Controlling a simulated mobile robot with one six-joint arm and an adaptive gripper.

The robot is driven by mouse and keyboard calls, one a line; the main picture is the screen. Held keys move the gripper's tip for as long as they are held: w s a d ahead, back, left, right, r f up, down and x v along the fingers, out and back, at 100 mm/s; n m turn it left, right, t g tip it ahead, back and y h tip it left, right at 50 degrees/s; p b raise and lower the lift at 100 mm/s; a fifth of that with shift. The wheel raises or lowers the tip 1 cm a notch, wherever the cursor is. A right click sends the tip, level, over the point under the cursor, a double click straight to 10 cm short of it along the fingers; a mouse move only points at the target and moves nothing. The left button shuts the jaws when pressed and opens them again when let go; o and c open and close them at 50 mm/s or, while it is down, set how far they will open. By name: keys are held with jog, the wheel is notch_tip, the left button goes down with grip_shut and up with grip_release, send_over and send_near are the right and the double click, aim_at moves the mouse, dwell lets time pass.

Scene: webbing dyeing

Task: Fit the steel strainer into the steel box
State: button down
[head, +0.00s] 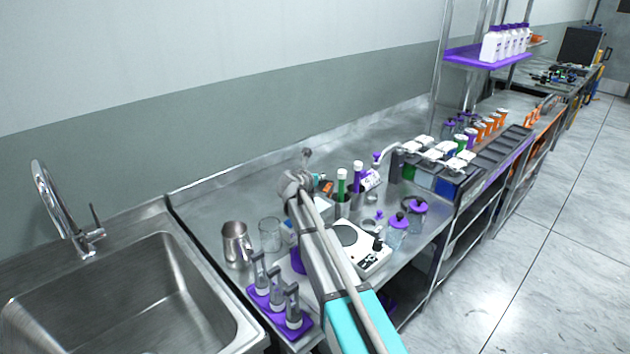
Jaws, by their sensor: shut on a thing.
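I cannot make out the steel strainer or the steel box in the head view. My arm reaches up from the bottom edge over the steel worktop (215,202) and covers part of it. My gripper does not show, so what it holds is hidden. A steel jug (236,245) stands upright at the left of the worktop, but nothing marks it as the box or the strainer.
A sink (120,295) with a tap lies left. A glass beaker (270,235) and a purple rack (262,300) stand left of my arm. A white device (360,250) and purple-lidded jars (398,232) stand right. Shelving (470,57) rises further back. The worktop's back left is clear.

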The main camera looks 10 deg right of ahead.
jog(key=shift+f, duration=0.2)
jog(key=shift+s+b, duration=0.1)
jog(key=shift+b, duration=0.2)
